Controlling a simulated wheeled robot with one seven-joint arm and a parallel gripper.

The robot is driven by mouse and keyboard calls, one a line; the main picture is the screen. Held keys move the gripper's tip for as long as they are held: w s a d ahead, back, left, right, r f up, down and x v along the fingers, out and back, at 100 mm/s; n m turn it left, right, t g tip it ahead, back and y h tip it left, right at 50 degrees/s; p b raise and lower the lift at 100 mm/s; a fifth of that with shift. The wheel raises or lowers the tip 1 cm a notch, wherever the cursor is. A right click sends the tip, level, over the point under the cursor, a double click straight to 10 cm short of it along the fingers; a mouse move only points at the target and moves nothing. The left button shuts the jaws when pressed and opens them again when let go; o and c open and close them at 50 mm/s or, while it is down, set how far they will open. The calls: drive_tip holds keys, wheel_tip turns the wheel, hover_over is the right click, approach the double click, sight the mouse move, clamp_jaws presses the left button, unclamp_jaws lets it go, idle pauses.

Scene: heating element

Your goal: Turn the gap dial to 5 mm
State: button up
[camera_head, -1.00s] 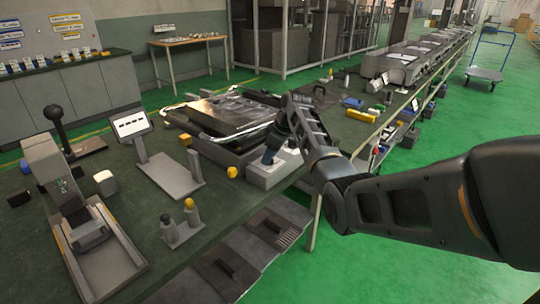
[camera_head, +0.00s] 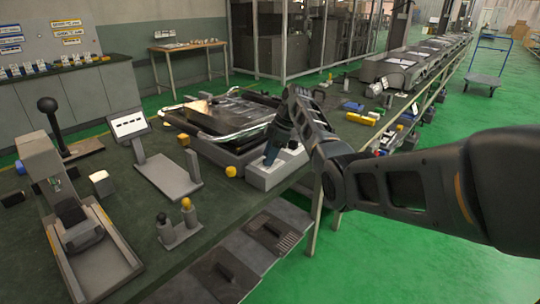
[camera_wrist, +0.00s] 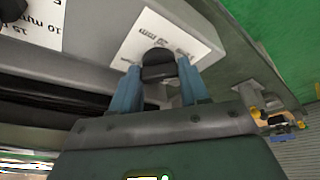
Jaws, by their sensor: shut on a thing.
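The gap dial is a black knob (camera_wrist: 158,63) on a white printed plate (camera_wrist: 150,32) on a light grey box. My gripper (camera_wrist: 158,82) has its two blue fingers on either side of the knob and is shut on it. The plate's print is upside down in the wrist view; "mm" shows, but the number at the pointer cannot be read. In the head view, my gripper (camera_head: 271,153) reaches down to the grey box (camera_head: 262,181) at the bench's right edge. The knob is hidden there.
A second white plate (camera_wrist: 38,22) with "10 mm" print and a dark knob lies at the wrist view's top left. A machine with a flat dark top (camera_head: 225,113) stands behind the box. A yellow knob (camera_head: 231,171) is close on its left. Green floor lies to the right.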

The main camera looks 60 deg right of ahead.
drive_tip(key=o, duration=1.1)
drive_tip(key=shift+c, duration=0.2)
drive_tip(key=shift+r, duration=0.15)
drive_tip(key=v, duration=0.7)
drive_tip(key=shift+r+b, duration=0.25)
drive_tip(key=shift+b, duration=0.05)
drive_tip(key=shift+s+d, duration=0.1)
drive_tip(key=shift+s, duration=0.1)
